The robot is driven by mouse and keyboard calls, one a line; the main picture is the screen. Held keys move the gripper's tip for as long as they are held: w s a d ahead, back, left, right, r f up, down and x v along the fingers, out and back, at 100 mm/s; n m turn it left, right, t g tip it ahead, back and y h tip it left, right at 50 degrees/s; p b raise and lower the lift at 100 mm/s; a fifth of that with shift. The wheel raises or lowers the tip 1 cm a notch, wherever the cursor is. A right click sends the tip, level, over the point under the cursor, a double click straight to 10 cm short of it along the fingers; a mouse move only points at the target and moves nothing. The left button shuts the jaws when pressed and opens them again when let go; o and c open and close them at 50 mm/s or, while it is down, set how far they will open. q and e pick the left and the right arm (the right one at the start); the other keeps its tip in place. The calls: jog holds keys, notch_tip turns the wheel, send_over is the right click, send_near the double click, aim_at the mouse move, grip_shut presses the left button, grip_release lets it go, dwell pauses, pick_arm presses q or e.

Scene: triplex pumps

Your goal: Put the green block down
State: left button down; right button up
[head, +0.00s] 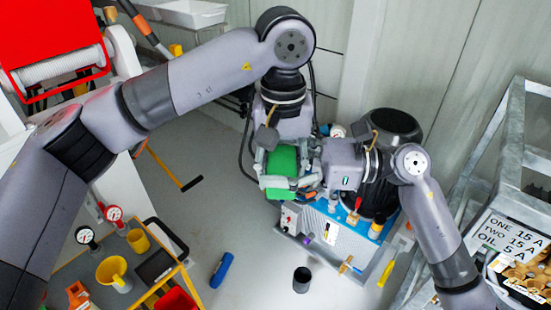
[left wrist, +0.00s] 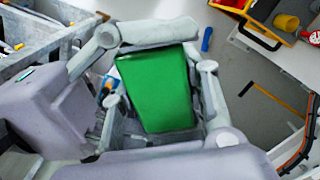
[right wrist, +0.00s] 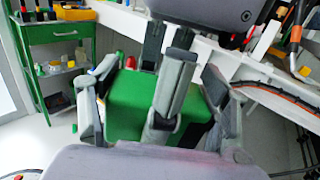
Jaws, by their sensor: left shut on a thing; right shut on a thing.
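The green block (head: 282,162) is in the middle of the head view, between my two grippers. In the left wrist view the green block (left wrist: 158,88) fills the space between the fingers of my left gripper (left wrist: 160,90), which is shut on it. In the right wrist view the green block (right wrist: 140,104) sits between the fingers of my right gripper (right wrist: 160,100), which is also shut on it. In the head view my right gripper (head: 310,168) comes from the right and my left gripper (head: 275,185) from above. The block's underside is hidden.
A black cylinder (head: 302,279) and a blue cylinder (head: 222,269) are on the floor. A trolley with a yellow funnel (head: 113,272) is at lower left. A metal frame (head: 520,120) stands at right.

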pick_arm(q)
jog(key=shift+w, duration=0.1)
pick_arm(e)
jog(key=shift+s+a, duration=0.15)
jog(key=shift+s, duration=0.15)
jog(key=c, duration=0.4)
pick_arm(q)
jog(key=c, duration=1.4)
grip_release()
jog(key=shift+r, duration=0.1)
pick_arm(e)
jog(key=shift+r, duration=0.1)
jog(key=shift+c, duration=0.4)
pick_arm(q)
jog(key=o, duration=0.6)
jog(key=shift+c, duration=0.2)
pick_arm(e)
jog(key=shift+w, duration=0.1)
